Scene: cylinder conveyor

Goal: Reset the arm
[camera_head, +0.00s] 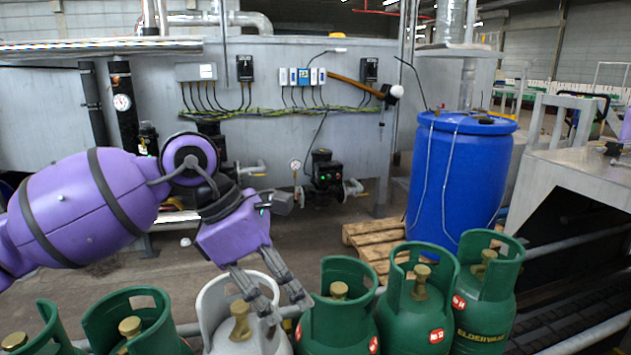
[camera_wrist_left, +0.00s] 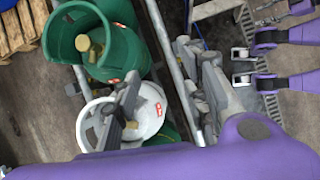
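My left gripper (camera_head: 276,302) comes in from the left, pointing down, with its two grey fingers apart and nothing between them. It is just above the row of gas cylinders. A white cylinder (camera_head: 212,310) with a brass valve stands under and beside the fingers, and a green cylinder (camera_head: 340,325) stands just right of them. In the left wrist view the open fingers (camera_wrist_left: 165,90) show again, with the white cylinder (camera_wrist_left: 150,124) partly hidden behind one finger and a green cylinder (camera_wrist_left: 60,45) to its upper left. I cannot tell whether a finger touches the white cylinder. My right gripper cannot be made out.
More green cylinders (camera_head: 490,315) stand on both sides, along a metal rail (camera_head: 590,335). A blue drum (camera_head: 460,180) stands on a wooden pallet (camera_head: 365,237) behind them. A grey machine (camera_head: 600,175) is at the right. Open floor lies behind the row at centre left.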

